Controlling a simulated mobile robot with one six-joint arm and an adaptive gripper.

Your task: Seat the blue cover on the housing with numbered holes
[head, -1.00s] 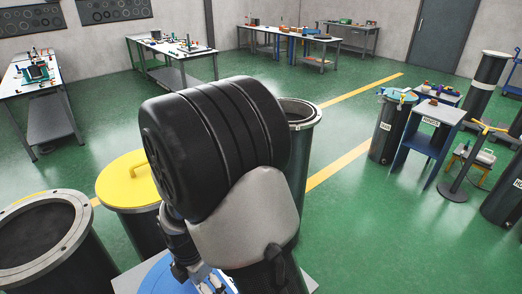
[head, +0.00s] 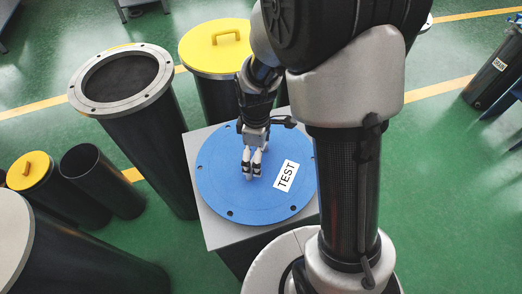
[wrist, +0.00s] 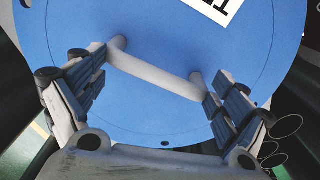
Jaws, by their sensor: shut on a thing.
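The blue cover (head: 222,188) is a flat round disc with small rim holes and a white TEST label. It lies on a grey square-topped stand (head: 205,232). My gripper (head: 253,168) is over its middle, pointing down. In the wrist view my gripper (wrist: 155,76) is shut on the cover's pale bar handle (wrist: 160,73), one finger at each end, and the blue face (wrist: 150,115) fills most of the picture. A black open cylinder (head: 150,140) with a grey holed flange (head: 88,98) stands to the left. I cannot read any numbers on it.
A cylinder with a yellow cover (head: 205,58) stands behind the stand. A small yellow-capped cylinder (head: 30,170) and a small open tube (head: 105,190) stand at the left. A large cylinder (head: 90,265) fills the lower left corner.

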